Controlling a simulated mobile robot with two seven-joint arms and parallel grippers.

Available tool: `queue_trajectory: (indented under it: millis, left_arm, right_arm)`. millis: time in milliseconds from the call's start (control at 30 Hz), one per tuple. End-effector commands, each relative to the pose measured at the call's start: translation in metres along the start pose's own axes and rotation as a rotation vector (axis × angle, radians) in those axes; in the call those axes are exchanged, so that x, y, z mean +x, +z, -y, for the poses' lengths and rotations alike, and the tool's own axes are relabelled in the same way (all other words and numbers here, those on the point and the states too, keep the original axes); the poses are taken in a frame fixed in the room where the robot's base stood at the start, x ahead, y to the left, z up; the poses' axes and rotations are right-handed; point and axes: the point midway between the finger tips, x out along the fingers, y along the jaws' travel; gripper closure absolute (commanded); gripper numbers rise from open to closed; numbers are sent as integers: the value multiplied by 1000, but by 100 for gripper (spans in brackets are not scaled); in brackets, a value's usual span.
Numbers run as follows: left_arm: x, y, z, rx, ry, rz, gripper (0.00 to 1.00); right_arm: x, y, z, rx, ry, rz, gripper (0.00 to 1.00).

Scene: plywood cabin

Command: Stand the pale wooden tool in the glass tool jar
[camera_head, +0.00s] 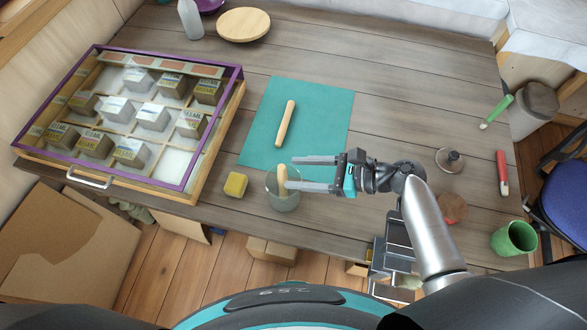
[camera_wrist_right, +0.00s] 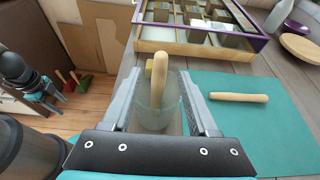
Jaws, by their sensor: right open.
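The glass tool jar (camera_head: 284,202) stands at the table's front edge. A pale wooden rod (camera_head: 282,178) stands in it, its upper end above the rim; the wrist view shows this rod (camera_wrist_right: 160,78) too. A similar pale wooden rod (camera_head: 285,124) lies on the teal mat, also seen in the wrist view (camera_wrist_right: 238,97). My right gripper (camera_head: 292,173) is open, its fingers at the upper part of the jar, on either side of the standing rod. In the wrist view, what looks like my left gripper (camera_wrist_right: 42,92) hangs at the left edge, its jaws unclear.
A yellow block (camera_head: 236,185) sits just left of the jar. A purple-framed display case (camera_head: 215,130) fills the table's left. Right of my arm are a green cup (camera_head: 513,239), a red-handled tool (camera_head: 502,170) and a green-handled tool (camera_head: 497,111). The teal mat (camera_head: 326,115) is mostly bare.

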Motion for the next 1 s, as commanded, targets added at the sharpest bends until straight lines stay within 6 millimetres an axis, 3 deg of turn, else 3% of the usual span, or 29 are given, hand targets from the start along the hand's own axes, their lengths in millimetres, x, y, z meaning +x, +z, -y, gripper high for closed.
queue_trajectory:
  millis: [300, 500, 700, 1000]
  left_arm:
    - [-4, 0, 0, 0, 0, 0, 50]
    - [-4, 0, 0, 0, 0, 1, 50]
    - [-4, 0, 0, 0, 0, 1, 50]
    - [-4, 0, 0, 0, 0, 1, 50]
  right_arm:
    - [-77, 0, 0, -1, 1, -4, 40]
    - [-114, 0, 0, -2, 2, -3, 40]
    - [-131, 0, 0, -1, 1, 0, 40]
    - [-133, 1, 0, -2, 1, 1, 40]
